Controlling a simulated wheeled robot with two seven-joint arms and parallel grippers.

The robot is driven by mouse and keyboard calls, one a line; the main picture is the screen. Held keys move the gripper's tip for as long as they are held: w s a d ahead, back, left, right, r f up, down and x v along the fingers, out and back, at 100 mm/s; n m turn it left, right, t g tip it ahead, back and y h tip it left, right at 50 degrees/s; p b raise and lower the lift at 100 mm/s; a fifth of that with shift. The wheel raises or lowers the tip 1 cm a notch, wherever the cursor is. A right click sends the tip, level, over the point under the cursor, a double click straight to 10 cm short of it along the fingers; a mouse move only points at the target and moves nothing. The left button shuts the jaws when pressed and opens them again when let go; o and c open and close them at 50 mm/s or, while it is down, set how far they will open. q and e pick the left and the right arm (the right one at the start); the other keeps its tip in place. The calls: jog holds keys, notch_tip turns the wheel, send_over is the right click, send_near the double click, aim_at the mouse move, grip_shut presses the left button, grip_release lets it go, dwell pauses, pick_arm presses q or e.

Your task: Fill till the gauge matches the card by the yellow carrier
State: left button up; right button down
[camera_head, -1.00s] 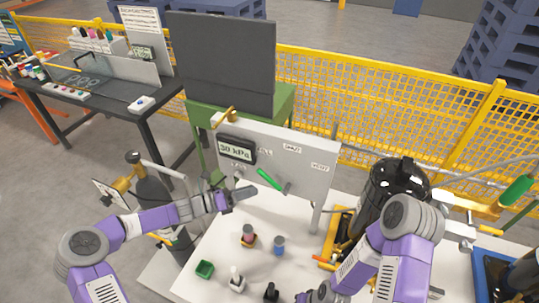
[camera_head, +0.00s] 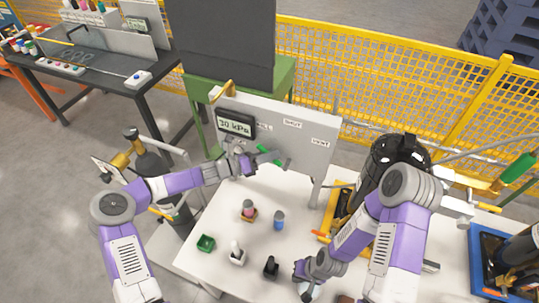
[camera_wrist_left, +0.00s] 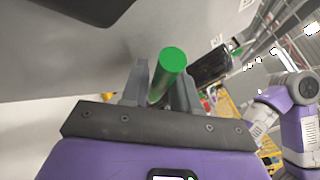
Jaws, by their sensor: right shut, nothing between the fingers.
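The gauge (camera_head: 235,127) on the upright white panel reads 30 kPa. A lever with a green handle (camera_head: 280,162) sits on that panel, below the "SHUT" label (camera_head: 292,124) and left of the "VENT" label (camera_head: 320,142). My left gripper (camera_head: 263,156) is at the green handle. In the left wrist view the green handle (camera_wrist_left: 172,62) lies between the two fingers; whether they press on it is unclear. My right gripper (camera_head: 304,287) is shut and empty, low over the white table. A yellow carrier (camera_head: 334,210) stands beside the black tank (camera_head: 395,160); I cannot read a card there.
A green tray (camera_head: 205,243), a pink-topped item (camera_head: 249,209), a blue cup (camera_head: 279,222), a white bottle (camera_head: 237,256) and a black item (camera_head: 271,266) stand on the table. A blue tray (camera_head: 480,262) is at the right. Yellow mesh fencing (camera_head: 400,100) runs behind.

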pick_arm(q)
grip_shut()
